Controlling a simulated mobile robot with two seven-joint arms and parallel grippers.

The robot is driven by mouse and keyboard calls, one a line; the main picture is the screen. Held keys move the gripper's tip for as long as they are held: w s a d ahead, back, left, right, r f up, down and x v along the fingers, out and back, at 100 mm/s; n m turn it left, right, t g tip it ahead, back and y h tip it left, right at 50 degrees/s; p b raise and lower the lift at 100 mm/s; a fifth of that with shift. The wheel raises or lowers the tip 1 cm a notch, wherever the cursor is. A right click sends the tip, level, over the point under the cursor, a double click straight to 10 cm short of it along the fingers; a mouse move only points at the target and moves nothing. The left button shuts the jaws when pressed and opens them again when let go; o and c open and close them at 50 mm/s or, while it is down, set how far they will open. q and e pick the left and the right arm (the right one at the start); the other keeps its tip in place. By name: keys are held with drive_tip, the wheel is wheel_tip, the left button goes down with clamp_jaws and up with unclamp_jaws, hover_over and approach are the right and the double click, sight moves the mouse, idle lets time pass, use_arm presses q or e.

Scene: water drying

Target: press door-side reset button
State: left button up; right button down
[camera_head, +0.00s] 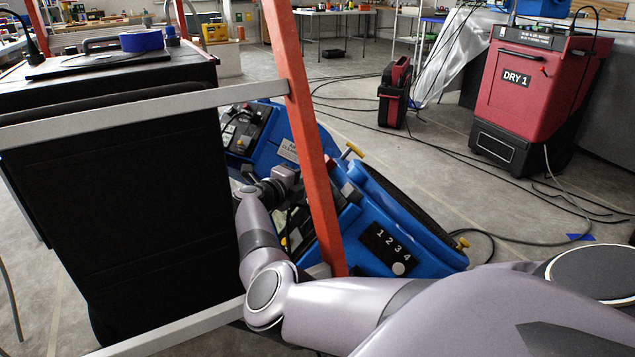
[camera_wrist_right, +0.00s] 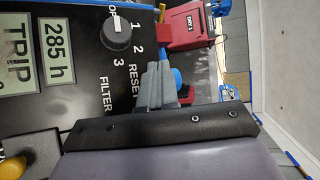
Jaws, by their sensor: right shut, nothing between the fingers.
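In the right wrist view a black control panel (camera_wrist_right: 85,75) fills the upper left. In the head view my right arm reaches to the tilted blue machine (camera_head: 418,232). My left gripper is out of view.
An orange post (camera_head: 305,130) and grey rails (camera_head: 150,113) stand close to my right arm. A large black case (camera_head: 140,200) is at left. The red DRY 1 machine (camera_head: 530,90) and a small red case (camera_head: 394,92) stand behind. Cables cross the floor.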

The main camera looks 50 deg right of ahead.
idle(0.7)
drive_tip(key=shift+s+d+f, duration=0.15)
drive_tip(key=shift+d+f, duration=0.15)
drive_tip(key=shift+s+d+f, duration=0.2)
drive_tip(key=shift+d+f, duration=0.15)
idle(1.1)
drive_tip(key=shift+a+r, duration=0.1)
drive_tip(key=shift+r, duration=0.05)
drive_tip(key=shift+w+a+r, duration=0.3)
drive_tip(key=shift+a+r, duration=0.1)
drive_tip(key=shift+r, duration=0.05)
drive_tip(key=shift+a, duration=0.1)
drive_tip(key=shift+r, duration=0.1)
